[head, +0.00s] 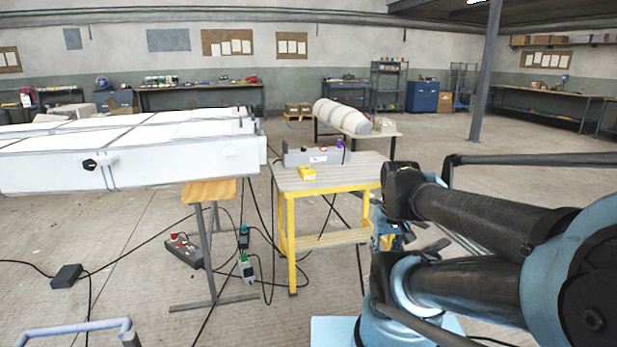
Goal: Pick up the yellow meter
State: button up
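A small yellow object, which looks like the yellow meter (307,173), lies on the grey top of a small table with a yellow frame (343,178), near its front left part. My arm reaches in from the right, in front of the right end of this table. My gripper (388,240) seems to show only partly, between the dark arm links, to the right of the table and below the height of its top. It is apart from the yellow meter. Its fingers are too small and covered to tell whether they are open or shut.
A grey control box (317,157) with buttons stands behind the meter. A long white mould (180,165) and a wooden-topped stand (209,191) are to the left. Cables and small boxes lie on the floor. A table with a white roll (341,115) stands behind.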

aim_at(307, 172)
jog(key=z, duration=0.05)
jog(key=i, duration=1)
jog(key=u, duration=0.05)
